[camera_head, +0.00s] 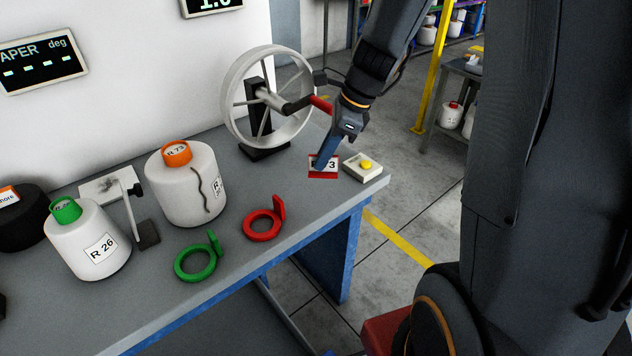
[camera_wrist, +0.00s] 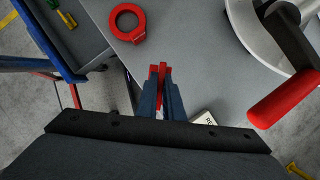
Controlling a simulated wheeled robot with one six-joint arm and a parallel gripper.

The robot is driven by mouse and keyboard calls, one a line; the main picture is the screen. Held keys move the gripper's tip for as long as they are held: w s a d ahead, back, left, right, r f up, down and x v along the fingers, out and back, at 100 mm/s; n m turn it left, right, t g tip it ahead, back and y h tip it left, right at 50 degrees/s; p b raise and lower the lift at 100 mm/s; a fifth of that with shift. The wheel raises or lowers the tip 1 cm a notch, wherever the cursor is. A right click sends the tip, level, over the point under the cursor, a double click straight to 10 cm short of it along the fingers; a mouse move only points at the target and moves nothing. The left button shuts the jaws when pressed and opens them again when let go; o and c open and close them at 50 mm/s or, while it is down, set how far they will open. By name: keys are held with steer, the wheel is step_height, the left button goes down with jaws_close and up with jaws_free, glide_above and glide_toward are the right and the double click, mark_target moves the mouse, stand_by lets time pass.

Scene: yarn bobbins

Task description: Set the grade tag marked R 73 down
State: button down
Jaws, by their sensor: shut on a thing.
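My gripper (camera_head: 321,163) reaches down from the upper right and is shut on the tag. In the wrist view the tag's red edge (camera_wrist: 158,72) shows between the blue fingertips (camera_wrist: 160,85). I cannot tell whether the tag touches the table (camera_head: 280,186) or hangs just above it.
A pale box with a yellow button (camera_head: 365,165) sits right beside the tag. A wheel with a red handle (camera_head: 321,104) stands behind. A red ring (camera_head: 262,226), a green ring (camera_head: 194,264) and white bobbins marked R 73 (camera_head: 180,190) and R 26 (camera_head: 85,250) are left. The table's front edge is close.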

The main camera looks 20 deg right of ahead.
steer(key=shift+w+f, duration=0.1)
steer(key=shift+w, duration=0.05)
steer(key=shift+m, duration=0.3)
step_height(320, 180, down, 9)
steer(key=shift+f+p, duration=0.2)
steer(key=shift+p, duration=0.1)
steer(key=shift+f, duration=0.2)
steer(key=c, duration=1.9)
jaws_free()
steer(key=shift+r, duration=0.1)
